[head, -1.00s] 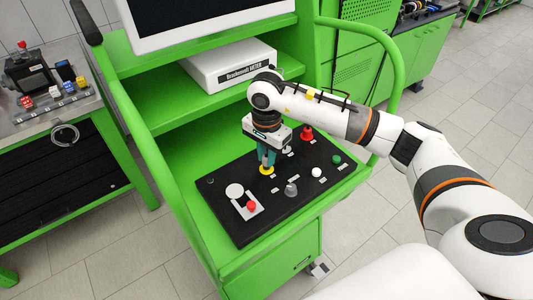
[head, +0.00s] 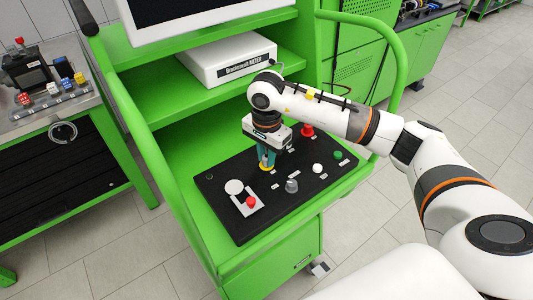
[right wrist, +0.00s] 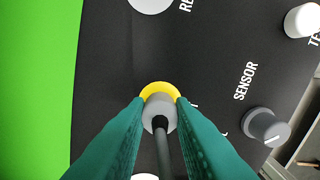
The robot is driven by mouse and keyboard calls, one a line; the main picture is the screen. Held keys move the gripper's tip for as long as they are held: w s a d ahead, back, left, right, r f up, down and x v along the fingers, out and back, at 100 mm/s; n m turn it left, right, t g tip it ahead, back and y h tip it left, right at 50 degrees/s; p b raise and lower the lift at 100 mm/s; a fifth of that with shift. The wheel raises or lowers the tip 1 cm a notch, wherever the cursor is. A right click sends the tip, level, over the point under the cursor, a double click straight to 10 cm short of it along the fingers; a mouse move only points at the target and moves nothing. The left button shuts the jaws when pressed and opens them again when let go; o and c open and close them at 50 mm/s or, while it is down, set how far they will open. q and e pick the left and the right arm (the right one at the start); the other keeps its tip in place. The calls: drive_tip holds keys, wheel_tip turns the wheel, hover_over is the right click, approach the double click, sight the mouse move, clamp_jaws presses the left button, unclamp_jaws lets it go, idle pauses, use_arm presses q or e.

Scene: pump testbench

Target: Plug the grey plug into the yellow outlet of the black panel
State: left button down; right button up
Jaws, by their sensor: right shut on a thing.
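The black panel (head: 228,207) lies on the green cart, and its yellow outlet (head: 267,170) is near the middle. My right gripper (head: 266,160) points down at this outlet with its teal fingers. In the right wrist view, the fingers are shut on the grey plug (right wrist: 160,108), with a dark cable running from it. The plug overlaps the yellow outlet (right wrist: 158,88), whose upper rim shows beyond it. I cannot tell how deep the plug sits. My left gripper is not in view.
Around the outlet stand a red emergency button (head: 307,130), a grey knob (head: 291,186), a white button (head: 317,168), a green button (head: 338,155) and a white plate with a red button (head: 250,202). A white meter box (head: 228,62) sits on the shelf behind.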

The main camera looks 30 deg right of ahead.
drive_tip(key=shift+f, duration=0.2)
drive_tip(key=o, duration=1.3)
drive_tip(key=shift+r, duration=0.1)
drive_tip(key=shift+r+p, duration=1.85)
drive_tip(key=shift+r, duration=2.15)
